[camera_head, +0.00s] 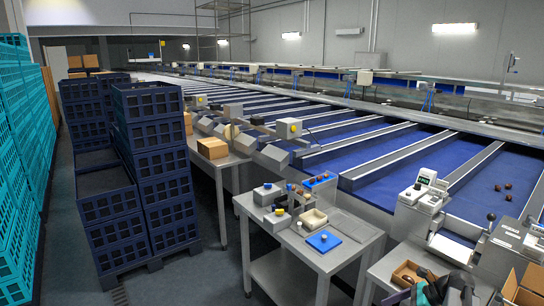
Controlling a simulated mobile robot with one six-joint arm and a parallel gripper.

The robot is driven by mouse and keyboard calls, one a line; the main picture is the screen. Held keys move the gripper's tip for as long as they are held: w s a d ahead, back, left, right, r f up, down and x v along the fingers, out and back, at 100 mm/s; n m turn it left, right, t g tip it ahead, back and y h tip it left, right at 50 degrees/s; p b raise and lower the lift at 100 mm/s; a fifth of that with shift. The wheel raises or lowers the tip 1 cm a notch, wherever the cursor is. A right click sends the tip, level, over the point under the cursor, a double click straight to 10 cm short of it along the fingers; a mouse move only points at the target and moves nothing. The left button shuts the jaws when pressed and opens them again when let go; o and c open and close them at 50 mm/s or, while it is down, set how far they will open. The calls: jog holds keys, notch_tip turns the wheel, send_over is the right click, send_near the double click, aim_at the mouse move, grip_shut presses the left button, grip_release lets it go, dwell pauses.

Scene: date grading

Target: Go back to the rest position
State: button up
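I cannot make out my gripper or its fingertips in this view. A dark grey and black item (455,288) with green and blue bits is cut off by the bottom edge at the right, and I cannot tell what it is.
A scale (424,190) and a cardboard box (405,272) stand at the right. Several brown dates (508,187) lie on the blue sorting belt (470,202). Stacked navy crates (160,165) and teal crates (15,180) fill the left. Some grey floor (215,270) is clear.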

jog(key=s+a+f+n+g+h+b, duration=0.15)
jog(key=s+a+f+n+g, duration=0.35)
jog(key=a+f, duration=0.75)
jog(key=s+a+f+n+g+b, duration=0.25)
jog(key=s+a+f, duration=0.45)
jog(key=a+f, duration=0.6)
jog(key=s+a+f+n+g+h+b, duration=0.25)
jog(key=s+a+f+n, duration=0.35)
jog(key=s+f, duration=0.45)
jog(key=s+d+f+n+h, duration=0.2)
jog(key=s+d+n+h, duration=0.2)
jog(key=s+n, duration=0.3)
jog(key=d+n, duration=0.1)
jog(key=n, duration=0.4)
jog(key=shift+s+f+n+t+h, duration=0.15)
jog(key=shift+f+n+t+h, duration=0.15)
jog(key=shift+f+n+t, duration=0.1)
